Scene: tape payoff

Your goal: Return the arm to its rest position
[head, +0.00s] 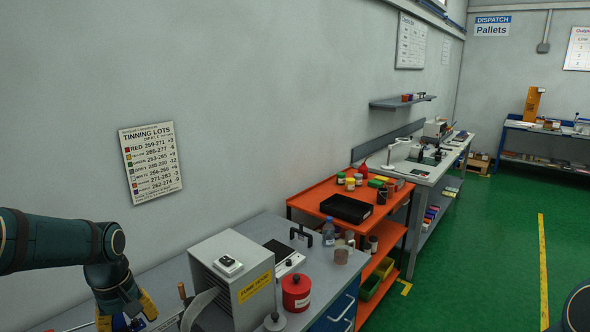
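My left arm (50,240) comes in from the left and bends down at the lower left. My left gripper (126,316) hangs over the near end of the grey bench (215,250), with yellow parts on both sides. Its fingertips are cut off by the bottom edge, so whether it is open or holds anything does not show. A dark rounded piece of my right arm (577,312) shows at the bottom right corner. My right gripper is out of view.
A grey fume hood box (232,275) stands on the bench just right of my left gripper. A red canister (296,292) and a bottle (328,232) stand beyond it. An orange cart (325,192) holds a black tray (346,209). Green floor (490,250) is clear at right.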

